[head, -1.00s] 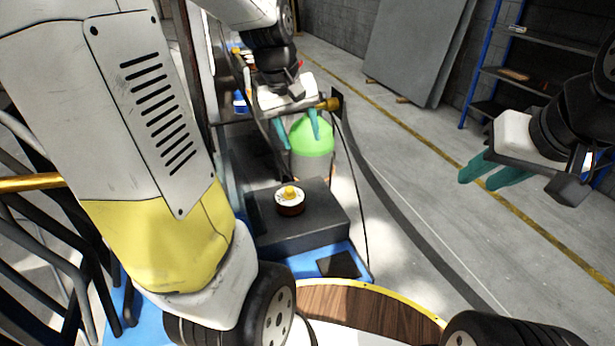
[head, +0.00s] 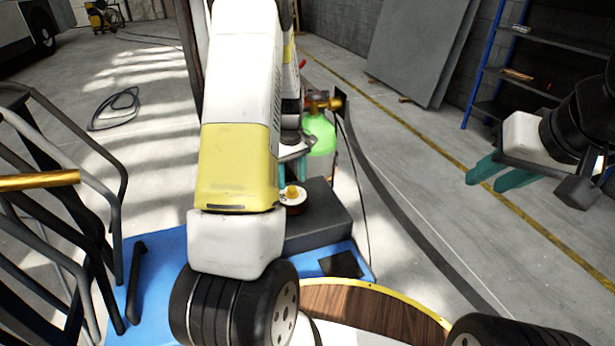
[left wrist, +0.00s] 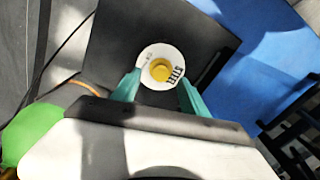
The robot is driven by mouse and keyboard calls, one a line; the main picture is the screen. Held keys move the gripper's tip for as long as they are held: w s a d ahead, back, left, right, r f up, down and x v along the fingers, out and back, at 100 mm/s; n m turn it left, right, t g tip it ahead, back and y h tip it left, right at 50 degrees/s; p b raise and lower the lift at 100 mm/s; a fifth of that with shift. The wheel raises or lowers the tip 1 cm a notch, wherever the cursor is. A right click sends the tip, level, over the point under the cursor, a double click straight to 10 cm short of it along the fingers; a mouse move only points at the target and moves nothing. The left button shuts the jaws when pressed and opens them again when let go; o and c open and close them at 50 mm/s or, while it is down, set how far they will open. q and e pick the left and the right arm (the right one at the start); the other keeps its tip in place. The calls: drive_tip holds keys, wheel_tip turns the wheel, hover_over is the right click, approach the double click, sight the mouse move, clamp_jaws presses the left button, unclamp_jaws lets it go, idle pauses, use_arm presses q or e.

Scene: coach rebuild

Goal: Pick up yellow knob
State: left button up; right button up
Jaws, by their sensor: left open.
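The yellow knob (head: 291,191) sits on top of a round white-faced disc (head: 297,207) on a dark box. In the left wrist view the knob (left wrist: 160,70) is at the centre of the white disc face (left wrist: 173,55), which carries dark lettering. My left gripper (head: 292,168) is open just above and behind the knob in the head view, partly hidden by my own arm. In the left wrist view its teal fingers (left wrist: 157,90) are spread on either side of the disc's lower edge, with nothing between them gripped. My right gripper (head: 490,178) is open and empty at the right, far from the knob.
The dark box (head: 325,215) stands on a blue platform (head: 155,265). A green cylinder (head: 320,135) with a brass valve stands behind it. Black railings (head: 60,215) with a gold bar are at the left. A blue shelf (head: 480,85) is at far right.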

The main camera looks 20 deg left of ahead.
sight(292, 187)
use_arm(q)
wheel_tip(292, 187, down, 3)
drive_tip(key=shift+f, duration=0.2)
drive_tip(key=shift+c, duration=0.4)
clamp_jaws()
drive_tip(key=shift+r, duration=0.1)
